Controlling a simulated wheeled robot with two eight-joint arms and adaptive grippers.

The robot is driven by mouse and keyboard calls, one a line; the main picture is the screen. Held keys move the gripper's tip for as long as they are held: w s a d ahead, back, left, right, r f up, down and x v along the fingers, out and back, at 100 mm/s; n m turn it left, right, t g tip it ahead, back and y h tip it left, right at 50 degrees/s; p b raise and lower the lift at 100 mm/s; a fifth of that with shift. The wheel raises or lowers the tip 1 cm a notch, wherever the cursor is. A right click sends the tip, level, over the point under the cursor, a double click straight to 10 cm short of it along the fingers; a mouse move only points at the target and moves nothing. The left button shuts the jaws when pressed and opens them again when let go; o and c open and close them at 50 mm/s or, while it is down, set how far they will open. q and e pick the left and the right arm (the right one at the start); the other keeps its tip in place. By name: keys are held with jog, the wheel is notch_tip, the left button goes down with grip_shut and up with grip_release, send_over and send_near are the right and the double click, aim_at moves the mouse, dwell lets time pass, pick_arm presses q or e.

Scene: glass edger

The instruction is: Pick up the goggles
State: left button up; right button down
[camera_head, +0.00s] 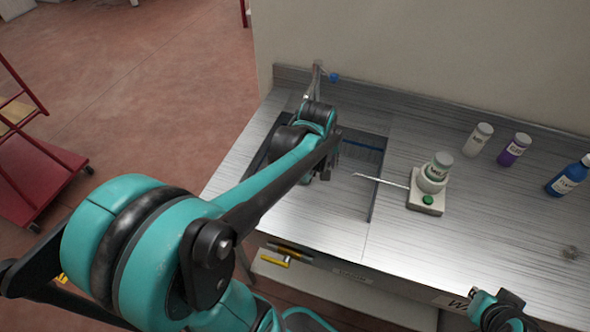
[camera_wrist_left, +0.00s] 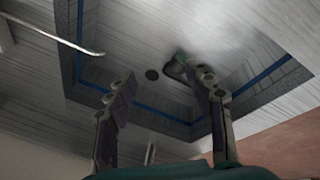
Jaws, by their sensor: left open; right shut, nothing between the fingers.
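In the left wrist view, a small dark, green-tinted thing (camera_wrist_left: 177,66) lies on the sink floor, partly behind one finger. It may be the goggles, but it is too dim to be certain. My left gripper (camera_wrist_left: 165,80) is open over the sink, its fingers apart with nothing between them. In the head view, my left arm reaches to the sink (camera_head: 376,200) and hides much of its inside; no goggles can be made out there. My right gripper (camera_head: 503,315) is at the bottom right edge, partly cut off, shut and empty, away from the sink.
A tap (camera_head: 316,78) stands behind the sink. Right of it are a white device (camera_head: 426,202) with a thin rod reaching toward the sink, a white jar (camera_head: 478,139), a purple jar (camera_head: 514,149) and a blue bottle (camera_head: 569,176). The counter's right front is largely clear.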

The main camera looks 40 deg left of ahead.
pick_arm(q)
jog(key=w+a+f+n+g+p, duration=0.1)
jog(key=w+a+f+n, duration=0.1)
jog(key=a+f+n, duration=0.1)
jog(key=w+a+f+n+g, duration=0.1)
jog(key=a+f+n, duration=0.2)
jog(key=a+f, duration=0.1)
jog(key=w+a+f+n+g+p, duration=0.1)
jog(key=w+a+f+n, duration=0.1)
jog(key=a, duration=0.3)
jog(key=shift+w+f+n+h+p, duration=0.15)
jog(key=shift+w+f+n+h, duration=0.05)
jog(key=shift+f+n, duration=0.25)
jog(key=shift+w+f+n+h+p, duration=0.15)
jog(key=shift+f+n+h, duration=0.05)
jog(key=shift+f+n, duration=0.2)
jog(key=f, duration=0.2)
jog(key=shift+s+a+f+n+b, duration=0.1)
jog(key=shift+a+f+n+b, duration=0.15)
jog(key=shift+f+b, duration=0.15)
jog(key=f+b, duration=0.1)
jog(key=f, duration=0.3)
jog(key=f+b, duration=0.1)
jog(key=shift+w+d+f+b, duration=0.25)
jog(key=shift+w+f+b, duration=0.05)
jog(key=shift+f, duration=0.1)
jog(key=shift+r, duration=0.1)
jog(key=c, duration=0.3)
grip_shut()
